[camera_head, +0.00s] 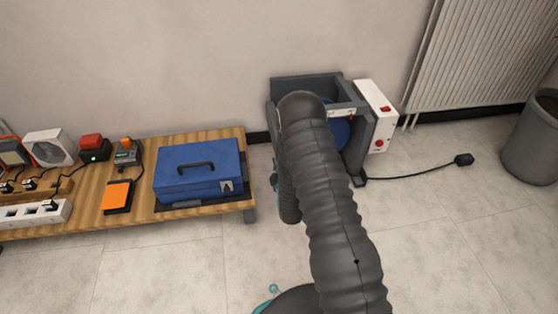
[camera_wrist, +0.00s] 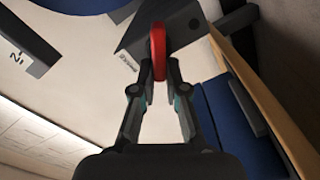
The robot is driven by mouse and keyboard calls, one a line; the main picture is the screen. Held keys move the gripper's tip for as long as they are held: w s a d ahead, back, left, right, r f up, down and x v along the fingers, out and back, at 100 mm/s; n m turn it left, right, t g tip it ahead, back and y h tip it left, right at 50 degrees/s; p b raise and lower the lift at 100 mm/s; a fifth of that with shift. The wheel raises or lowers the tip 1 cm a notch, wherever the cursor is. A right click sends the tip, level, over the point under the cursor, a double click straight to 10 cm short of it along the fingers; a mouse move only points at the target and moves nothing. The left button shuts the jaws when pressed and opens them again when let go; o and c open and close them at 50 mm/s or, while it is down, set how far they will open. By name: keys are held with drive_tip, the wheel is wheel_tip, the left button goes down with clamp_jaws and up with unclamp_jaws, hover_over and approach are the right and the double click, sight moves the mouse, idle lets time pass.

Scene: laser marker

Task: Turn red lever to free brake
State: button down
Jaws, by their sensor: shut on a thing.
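The red lever (camera_wrist: 158,44) shows in the wrist view as a narrow upright red piece at the top middle. My gripper (camera_wrist: 160,77) has its two fingers closed on the lower end of the lever. The lever stands in front of a dark grey block (camera_wrist: 185,25). In the head view my arm covers much of the grey machine (camera_head: 305,84), and the lever and my gripper are hidden there. A blue round part (camera_head: 341,132) shows inside the machine.
A white control box (camera_head: 378,112) with red buttons is on the machine's right side. A wooden table (camera_head: 232,148) with a blue case (camera_head: 197,170) stands at left. A black cable and plug (camera_head: 463,159) lie on the floor. A grey bin (camera_head: 533,138) is at far right.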

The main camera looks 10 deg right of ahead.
drive_tip(key=n, duration=0.2)
drive_tip(key=f+n, duration=0.1)
drive_tip(key=n, duration=0.2)
drive_tip(key=shift+s+d+f+n, duration=0.2)
drive_tip(key=shift+d+f+n, duration=0.05)
drive_tip(key=shift+f+n, duration=0.1)
idle(0.5)
drive_tip(key=c, duration=1.2)
unclamp_jaws()
drive_tip(key=shift+d, duration=0.15)
drive_tip(key=s, duration=1.2)
drive_tip(key=shift+a+r, duration=0.2)
drive_tip(key=shift+w, duration=0.1)
